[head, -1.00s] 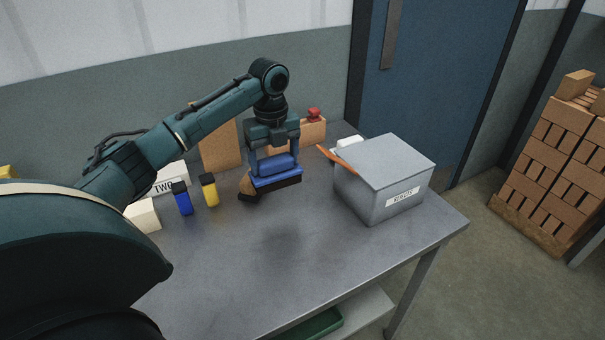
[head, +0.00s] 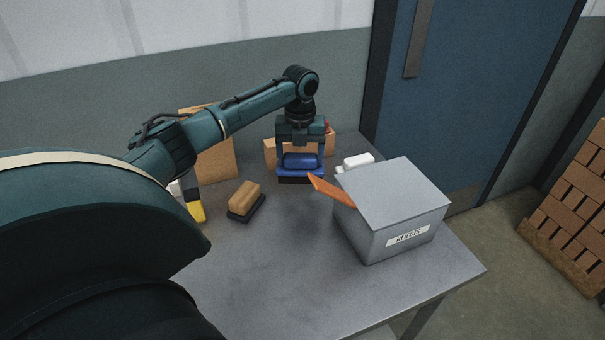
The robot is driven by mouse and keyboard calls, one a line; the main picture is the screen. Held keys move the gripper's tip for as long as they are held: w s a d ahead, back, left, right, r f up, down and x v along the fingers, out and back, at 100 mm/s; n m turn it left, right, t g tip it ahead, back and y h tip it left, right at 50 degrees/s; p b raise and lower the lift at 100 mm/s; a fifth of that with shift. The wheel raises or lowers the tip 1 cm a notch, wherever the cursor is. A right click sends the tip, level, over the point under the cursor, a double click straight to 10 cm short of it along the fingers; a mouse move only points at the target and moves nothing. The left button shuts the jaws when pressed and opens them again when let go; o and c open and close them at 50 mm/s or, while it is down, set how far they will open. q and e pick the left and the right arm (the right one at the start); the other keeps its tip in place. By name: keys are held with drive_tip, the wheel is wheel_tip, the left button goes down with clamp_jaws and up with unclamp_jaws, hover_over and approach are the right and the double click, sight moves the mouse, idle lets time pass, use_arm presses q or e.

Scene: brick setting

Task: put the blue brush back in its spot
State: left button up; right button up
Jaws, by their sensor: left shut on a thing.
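My left gripper (head: 300,158) points down over the back of the table, with its fingers on either side of the blue brush (head: 301,172). It is shut on the brush's blue upper part. The brush has a blue body with dark bristles below. It is level, in front of a wooden box (head: 270,152) near the wall. I cannot tell whether the bristles touch the table. A tan-topped brush (head: 245,197) with a dark base sits on the table to the left. My right gripper does not show.
A yellow bottle (head: 196,211) stands at left, partly behind my arm. The table's front middle (head: 290,270) is clear.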

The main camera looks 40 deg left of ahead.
sight(301, 172)
use_arm(q)
drive_tip(key=shift+f, duration=2.7)
drive_tip(key=shift+f, duration=0.1)
drive_tip(key=o, duration=0.9)
wheel_tip(301, 172, up, 12)
drive_tip(key=shift+r, duration=0.15)
